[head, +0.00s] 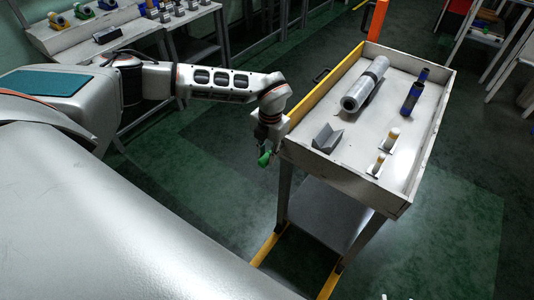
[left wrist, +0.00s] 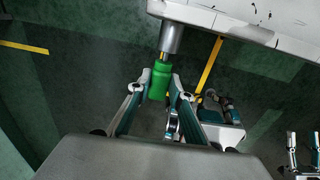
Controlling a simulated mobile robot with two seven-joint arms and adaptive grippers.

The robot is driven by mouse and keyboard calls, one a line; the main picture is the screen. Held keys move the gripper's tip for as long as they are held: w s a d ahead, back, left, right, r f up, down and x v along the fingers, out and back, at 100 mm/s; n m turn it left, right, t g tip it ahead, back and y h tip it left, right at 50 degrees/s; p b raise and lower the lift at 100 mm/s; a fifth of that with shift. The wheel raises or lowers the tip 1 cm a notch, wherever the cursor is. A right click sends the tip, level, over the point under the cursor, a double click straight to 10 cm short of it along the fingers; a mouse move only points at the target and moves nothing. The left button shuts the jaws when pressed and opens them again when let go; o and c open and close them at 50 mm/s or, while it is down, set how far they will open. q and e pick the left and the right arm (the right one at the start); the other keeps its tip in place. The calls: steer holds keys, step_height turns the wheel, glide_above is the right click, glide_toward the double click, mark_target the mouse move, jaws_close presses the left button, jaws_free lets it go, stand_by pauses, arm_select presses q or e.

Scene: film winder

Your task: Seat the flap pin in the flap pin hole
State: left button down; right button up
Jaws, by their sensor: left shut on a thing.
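My left gripper (head: 264,152) is shut on the green flap pin (head: 264,159), just off the near left corner of the trolley tray. In the left wrist view, the fingers (left wrist: 158,88) grip the pin's green body (left wrist: 160,80) from both sides. Its short gold end (left wrist: 163,57) points up at a grey metal cylinder (left wrist: 172,38) under the white edge. The gold end overlaps the cylinder's lower end; I cannot tell whether it is inside. I cannot make out the flap pin hole. My right gripper (left wrist: 304,152) seems to show partly at the lower right there.
The trolley tray (head: 427,140) has raised walls and a yellow left side (head: 325,85). On it lie a grey roll (head: 364,84), blue bottles (head: 412,98), a grey angled block (head: 327,138) and small pale-topped pieces (head: 391,138). A bench (head: 70,40) stands at the back left.

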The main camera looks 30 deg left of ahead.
arm_select(q)
steer(key=shift+w, duration=0.1)
stand_by(0.3)
steer(key=shift+w, duration=0.55)
steer(key=c, duration=1.7)
jaws_free()
steer(key=shift+w, duration=0.1)
steer(key=r, duration=0.8)
steer(key=d+r, duration=0.1)
steer(key=r, duration=0.3)
